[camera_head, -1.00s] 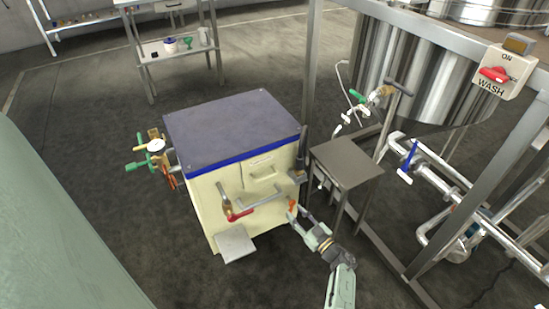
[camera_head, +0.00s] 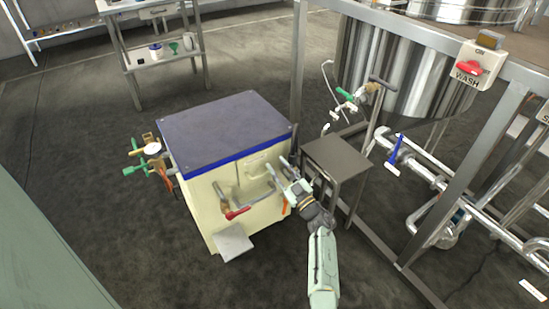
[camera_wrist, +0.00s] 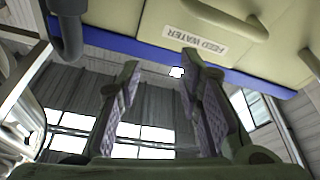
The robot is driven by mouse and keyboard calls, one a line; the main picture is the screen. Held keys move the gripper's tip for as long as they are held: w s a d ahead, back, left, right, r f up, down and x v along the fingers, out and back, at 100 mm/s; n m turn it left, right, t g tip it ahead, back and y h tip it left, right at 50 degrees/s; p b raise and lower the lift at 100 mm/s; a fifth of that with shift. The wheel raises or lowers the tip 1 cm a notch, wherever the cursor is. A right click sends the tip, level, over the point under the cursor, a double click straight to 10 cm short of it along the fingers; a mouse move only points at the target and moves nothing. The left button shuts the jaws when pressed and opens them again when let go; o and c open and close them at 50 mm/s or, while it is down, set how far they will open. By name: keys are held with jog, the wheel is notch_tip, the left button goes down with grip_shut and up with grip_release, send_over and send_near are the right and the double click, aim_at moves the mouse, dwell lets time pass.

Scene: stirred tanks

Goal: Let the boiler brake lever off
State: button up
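The boiler is a cream box with a blue-grey lid (camera_head: 222,128); its front (camera_head: 230,187) carries several handles. A red-handled lever (camera_head: 237,213) sits low on the front, and an orange piece (camera_head: 284,206) is near the right corner. No label marks which is the brake lever. My gripper (camera_head: 278,166) is at the front's upper right, fingers spread, with nothing seen between them.
A small metal table (camera_head: 336,158) stands close to the boiler's right. The steel tank frame (camera_head: 455,175) with a blue-handled valve (camera_head: 394,150) is further right. Brass and green valves (camera_head: 150,158) stick out at the boiler's left.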

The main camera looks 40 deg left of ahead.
jog(key=shift+y, duration=0.4)
jog(key=r, duration=0.2)
jog(key=a+r, duration=0.1)
jog(key=r, duration=0.1)
jog(key=shift+a+r, duration=0.15)
jog(key=shift+r, duration=0.05)
